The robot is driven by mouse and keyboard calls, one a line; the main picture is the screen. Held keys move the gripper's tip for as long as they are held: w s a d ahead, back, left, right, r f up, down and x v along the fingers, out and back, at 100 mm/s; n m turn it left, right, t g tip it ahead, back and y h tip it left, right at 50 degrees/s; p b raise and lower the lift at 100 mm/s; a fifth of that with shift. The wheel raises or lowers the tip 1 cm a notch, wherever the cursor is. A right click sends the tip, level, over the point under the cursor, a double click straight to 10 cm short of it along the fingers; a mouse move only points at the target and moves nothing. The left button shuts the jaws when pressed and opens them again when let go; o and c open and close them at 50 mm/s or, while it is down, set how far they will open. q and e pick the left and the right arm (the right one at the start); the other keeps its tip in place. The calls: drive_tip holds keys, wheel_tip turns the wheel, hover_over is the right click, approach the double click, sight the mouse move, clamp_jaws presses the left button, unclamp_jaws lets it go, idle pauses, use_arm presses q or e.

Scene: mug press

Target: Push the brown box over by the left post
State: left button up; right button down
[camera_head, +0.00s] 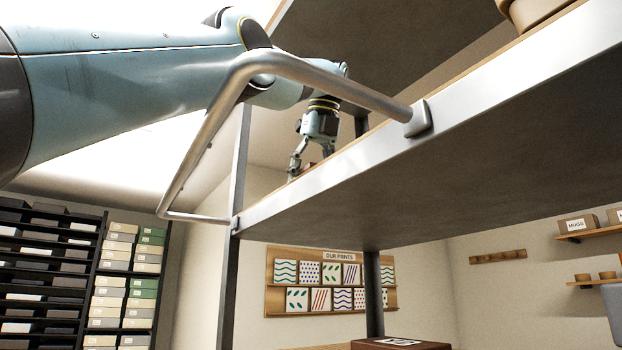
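I look up from below at a metal-edged shelf board (330,205). The left post (236,180) rises at its left end. My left arm reaches over the board from the left. My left gripper (294,172) points down above the board, near its left end and to the right of the left post. A small brown patch shows beside the fingers, maybe part of a box; the front edge hides the rest. I cannot tell whether the fingers touch it or how wide they are apart. Another brown box with a white label (402,343) shows at the bottom edge, below the board. My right gripper is out of view.
A bent metal rail (330,80) sticks out from the board's front edge, close to my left arm. A tan container (532,12) stands on the board at upper right. Another board (370,40) hangs above. Wall shelves and a print display (330,282) are farther back.

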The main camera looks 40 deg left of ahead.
use_arm(q)
drive_tip(key=c, duration=0.6)
drive_tip(key=shift+a, duration=0.1)
drive_tip(key=shift+c, duration=0.2)
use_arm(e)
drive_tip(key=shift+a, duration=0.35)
